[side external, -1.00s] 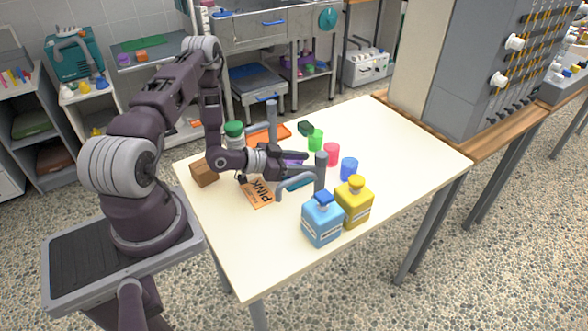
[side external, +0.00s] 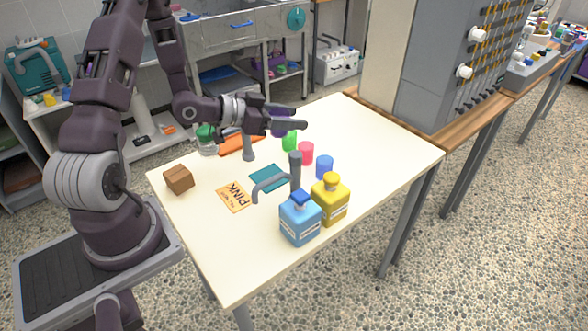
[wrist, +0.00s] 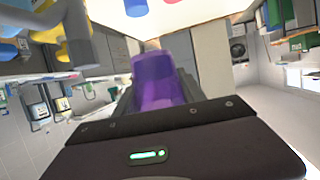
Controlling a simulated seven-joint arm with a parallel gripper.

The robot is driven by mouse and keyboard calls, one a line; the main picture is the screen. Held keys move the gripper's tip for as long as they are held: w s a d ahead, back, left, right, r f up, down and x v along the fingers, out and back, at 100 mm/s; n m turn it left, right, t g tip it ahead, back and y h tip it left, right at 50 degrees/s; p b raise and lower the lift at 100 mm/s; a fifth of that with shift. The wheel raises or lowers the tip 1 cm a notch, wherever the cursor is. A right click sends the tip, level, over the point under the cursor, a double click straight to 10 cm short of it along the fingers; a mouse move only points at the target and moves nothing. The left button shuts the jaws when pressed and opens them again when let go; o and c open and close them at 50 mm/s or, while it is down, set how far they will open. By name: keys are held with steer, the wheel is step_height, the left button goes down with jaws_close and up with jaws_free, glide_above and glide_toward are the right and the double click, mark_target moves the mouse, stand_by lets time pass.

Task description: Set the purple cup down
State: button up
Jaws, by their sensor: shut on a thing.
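The purple cup (side external: 279,125) is between the fingers of my gripper (side external: 285,119), raised above the far part of the table. My gripper is shut on it. In the wrist view the purple cup (wrist: 160,80) fills the space between the jaws, blurred. The fingers hide part of the cup in the side view. The green cup (side external: 289,142), pink cup (side external: 306,153) and blue cup (side external: 324,167) stand in a diagonal row on the table (side external: 385,150), below and to the right of my gripper.
A grey post with a curved arm (side external: 295,170) stands by the blue bottle (side external: 299,222) and yellow bottle (side external: 330,203). A brown box (side external: 178,179) is at left. The table's right side is clear.

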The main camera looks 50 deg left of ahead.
steer(key=s+d+r, duration=0.2)
steer(key=d+r, duration=0.7)
steer(key=n+g+y, duration=0.1)
steer(key=n+y, duration=0.7)
steer(key=y, duration=0.1)
glide_above(349, 147)
steer(key=a, duration=0.2)
steer(key=f, duration=0.2)
steer(key=f+n+y, duration=0.1)
steer(key=w+f+n+g+y, duration=0.1)
steer(key=f, duration=0.1)
steer(key=f+y, duration=0.1)
steer(key=f, duration=0.1)
steer(key=shift+w+n+g, duration=0.4)
steer(key=f+n+g+y, duration=0.1)
steer(key=f, duration=0.2)
steer(key=s+d+f+n+g+y, duration=0.1)
steer(key=f, duration=0.2)
steer(key=d+f+n+g+y, duration=0.1)
steer(key=f, duration=0.2)
steer(key=shift+s+f, duration=0.25)
steer(key=shift+s, duration=0.1)
step_height(349, 147, down, 9)
steer(key=shift+f, duration=0.1)
steer(key=shift+f, duration=0.15)
steer(key=o, duration=1.5)
steer(key=shift+c, duration=0.2)
